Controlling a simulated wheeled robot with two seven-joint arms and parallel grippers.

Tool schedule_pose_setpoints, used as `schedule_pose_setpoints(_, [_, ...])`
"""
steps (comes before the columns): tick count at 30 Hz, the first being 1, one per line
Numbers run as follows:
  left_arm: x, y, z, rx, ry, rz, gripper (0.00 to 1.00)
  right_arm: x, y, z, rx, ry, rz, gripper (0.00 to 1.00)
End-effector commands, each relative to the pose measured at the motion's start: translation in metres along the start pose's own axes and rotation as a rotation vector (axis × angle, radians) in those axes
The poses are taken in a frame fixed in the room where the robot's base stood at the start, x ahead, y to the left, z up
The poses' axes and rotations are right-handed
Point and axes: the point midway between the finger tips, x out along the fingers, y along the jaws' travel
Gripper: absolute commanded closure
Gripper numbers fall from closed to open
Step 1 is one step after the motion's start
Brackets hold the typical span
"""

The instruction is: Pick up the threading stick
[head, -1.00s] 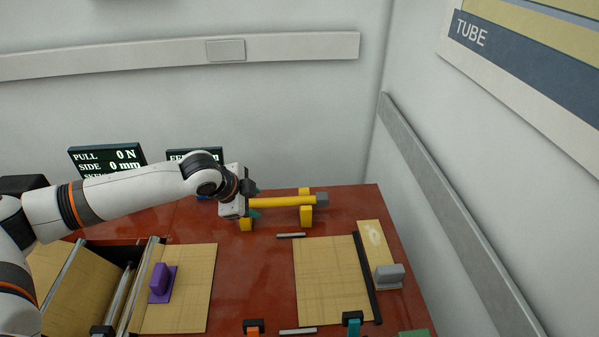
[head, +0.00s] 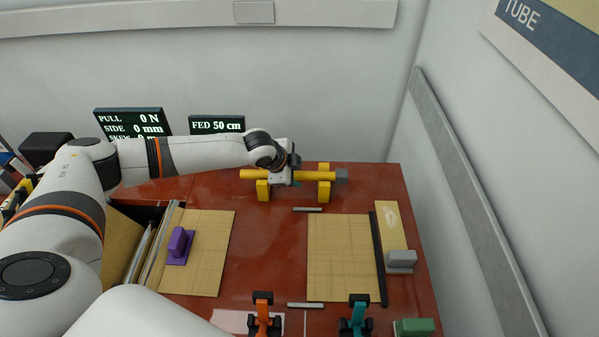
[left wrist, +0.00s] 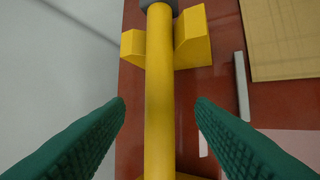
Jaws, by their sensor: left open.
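The threading stick is a yellow rod (head: 258,174) with a grey end block (head: 341,175). It lies level across yellow supports (head: 324,191) at the back of the red table. My left gripper (head: 294,182) is at the rod's middle, between the two supports, and hides part of it. In the left wrist view the rod (left wrist: 159,90) runs lengthwise between the open green fingers (left wrist: 160,112), with a gap on each side. The gripper appears empty. My right gripper is out of view.
A yellow-tan board (head: 345,257) and a grey block (head: 401,259) lie at the right. A purple block (head: 178,243) sits on the left board. Orange (head: 263,318) and teal (head: 356,318) pieces stand at the front. Display screens (head: 217,125) stand behind the table. The table's middle is clear.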

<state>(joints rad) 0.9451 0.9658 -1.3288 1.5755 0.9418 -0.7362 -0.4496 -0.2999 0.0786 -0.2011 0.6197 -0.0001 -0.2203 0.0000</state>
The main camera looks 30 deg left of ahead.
Motion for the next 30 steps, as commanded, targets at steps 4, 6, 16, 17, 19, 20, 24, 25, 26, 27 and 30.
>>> schedule_pose_setpoints(4, [0.018,0.0,0.001,-0.001,0.001,-0.001,0.5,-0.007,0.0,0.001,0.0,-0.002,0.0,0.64])
schedule_pose_setpoints(6, [0.023,0.0,0.001,0.0,0.0,0.0,0.5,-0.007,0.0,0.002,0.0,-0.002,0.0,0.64])
schedule_pose_setpoints(16, [0.025,0.0,0.0,0.0,0.0,0.0,0.63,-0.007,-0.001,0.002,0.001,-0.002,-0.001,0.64])
schedule_pose_setpoints(17, [0.025,0.0,0.0,0.0,0.0,0.0,0.68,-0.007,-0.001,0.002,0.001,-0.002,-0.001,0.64])
schedule_pose_setpoints(19, [0.025,0.0,0.0,0.0,0.0,0.0,0.8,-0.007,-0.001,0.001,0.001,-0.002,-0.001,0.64])
schedule_pose_setpoints(20, [0.025,0.0,0.0,0.0,0.0,0.0,0.85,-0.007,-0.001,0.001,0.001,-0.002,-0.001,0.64])
schedule_pose_setpoints(24, [0.025,0.0,0.001,0.0,-0.001,0.001,1.0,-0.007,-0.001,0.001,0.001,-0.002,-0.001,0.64])
schedule_pose_setpoints(25, [0.025,0.0,0.001,0.0,-0.001,0.001,1.0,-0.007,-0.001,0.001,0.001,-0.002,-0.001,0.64])
schedule_pose_setpoints(26, [0.025,0.0,0.001,0.0,-0.001,0.001,1.0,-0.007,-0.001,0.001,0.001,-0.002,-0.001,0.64])
schedule_pose_setpoints(27, [0.025,0.0,0.001,0.0,-0.001,0.001,1.0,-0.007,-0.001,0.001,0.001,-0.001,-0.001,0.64])
schedule_pose_setpoints(30, [0.024,0.001,0.001,0.0,-0.001,0.001,1.0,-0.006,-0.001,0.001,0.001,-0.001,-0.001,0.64])
